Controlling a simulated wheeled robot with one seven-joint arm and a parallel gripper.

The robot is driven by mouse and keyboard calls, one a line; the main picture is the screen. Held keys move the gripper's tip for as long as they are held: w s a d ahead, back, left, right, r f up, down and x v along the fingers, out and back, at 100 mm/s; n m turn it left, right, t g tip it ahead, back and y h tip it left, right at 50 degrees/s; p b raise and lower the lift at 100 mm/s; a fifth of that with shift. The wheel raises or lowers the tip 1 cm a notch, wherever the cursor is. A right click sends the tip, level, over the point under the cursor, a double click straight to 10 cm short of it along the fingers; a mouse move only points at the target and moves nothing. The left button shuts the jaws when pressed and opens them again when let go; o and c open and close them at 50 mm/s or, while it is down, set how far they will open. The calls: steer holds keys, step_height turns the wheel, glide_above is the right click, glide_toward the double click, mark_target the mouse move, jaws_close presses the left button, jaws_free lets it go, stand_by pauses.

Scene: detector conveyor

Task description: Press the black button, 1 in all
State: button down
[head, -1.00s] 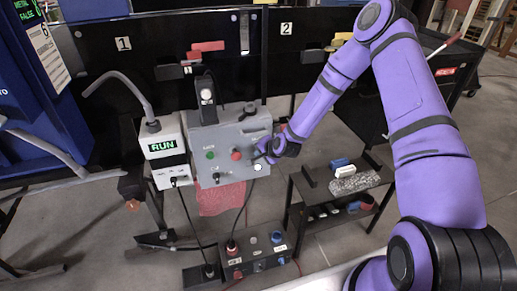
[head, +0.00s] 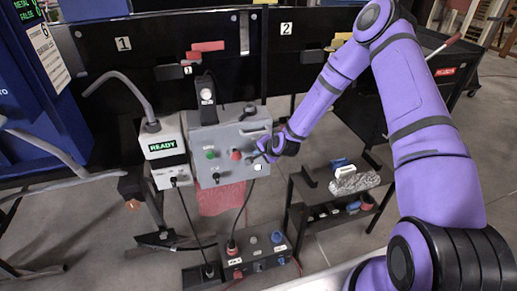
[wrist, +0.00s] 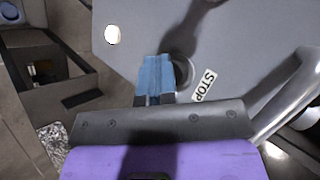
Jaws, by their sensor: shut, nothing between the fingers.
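The grey control box (head: 228,135) stands in the middle of the head view, with a green button (head: 211,155), a red button (head: 236,156) and a small black knob (head: 217,176) on its front. My gripper (head: 263,153) is at the right part of this front, fingers shut and empty. In the wrist view the blue fingertips (wrist: 156,66) are close to a dark round button (wrist: 183,68) beside a STOP label (wrist: 204,85). The fingers partly cover this button. I cannot tell whether they touch it.
A white lamp or button (wrist: 112,35) sits on the same panel. A bar handle (wrist: 288,98) stands out from the panel close to my gripper. A display (head: 162,147) reading READY is left of the box. A low black rack (head: 335,205) is at right.

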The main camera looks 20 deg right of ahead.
steer(key=shift+s, duration=0.85)
steer(key=shift+s, duration=0.15)
steer(key=shift+s, duration=2.4)
